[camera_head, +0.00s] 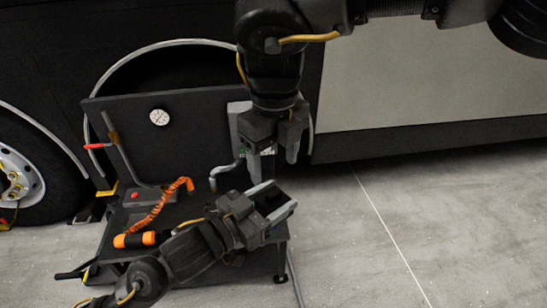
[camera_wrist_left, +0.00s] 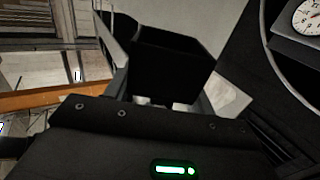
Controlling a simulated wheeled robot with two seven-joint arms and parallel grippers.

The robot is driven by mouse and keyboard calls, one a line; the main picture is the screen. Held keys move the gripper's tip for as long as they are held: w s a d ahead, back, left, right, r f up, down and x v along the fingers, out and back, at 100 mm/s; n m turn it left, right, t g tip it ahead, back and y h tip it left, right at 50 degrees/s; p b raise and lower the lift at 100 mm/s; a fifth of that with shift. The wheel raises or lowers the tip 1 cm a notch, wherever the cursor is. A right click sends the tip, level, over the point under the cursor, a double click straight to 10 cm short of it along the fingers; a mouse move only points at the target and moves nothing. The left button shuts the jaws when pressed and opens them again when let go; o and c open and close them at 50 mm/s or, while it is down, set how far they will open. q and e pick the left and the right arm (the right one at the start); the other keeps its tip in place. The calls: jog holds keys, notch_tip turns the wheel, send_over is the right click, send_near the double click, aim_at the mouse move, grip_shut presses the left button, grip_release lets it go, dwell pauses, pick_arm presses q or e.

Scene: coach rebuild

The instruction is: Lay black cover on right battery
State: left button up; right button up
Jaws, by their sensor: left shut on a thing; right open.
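My left gripper (camera_head: 272,199) is shut on a black, box-like piece, which I take to be the black cover (camera_wrist_left: 165,68). In the left wrist view the piece sits between the two fingers; in the head view only a dark part of it shows between them. This gripper is over the right end of the dark cart. My right gripper (camera_head: 277,143) points down, open, just above and behind the left one. Nothing shows between its fingers. I cannot make out the right battery in either view.
The dark cart (camera_head: 125,240) has an upright back panel (camera_head: 190,135) with a round gauge (camera_head: 159,117). An orange coiled hose (camera_head: 170,205) and an orange-and-black cylinder (camera_head: 135,240) lie on it. The coach side (camera_head: 410,80) stands behind. Grey floor (camera_head: 430,220) at right is clear.

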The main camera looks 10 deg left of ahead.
aim_at(274, 203)
pick_arm(q)
jog(key=shift+w, duration=0.1)
pick_arm(e)
notch_tip(274, 203, down, 12)
jog(key=shift+w, duration=0.1)
dwell(0.4)
jog(key=c, duration=0.6)
pick_arm(q)
jog(key=o, duration=1.1)
pick_arm(e)
jog(key=shift+c, duration=0.7)
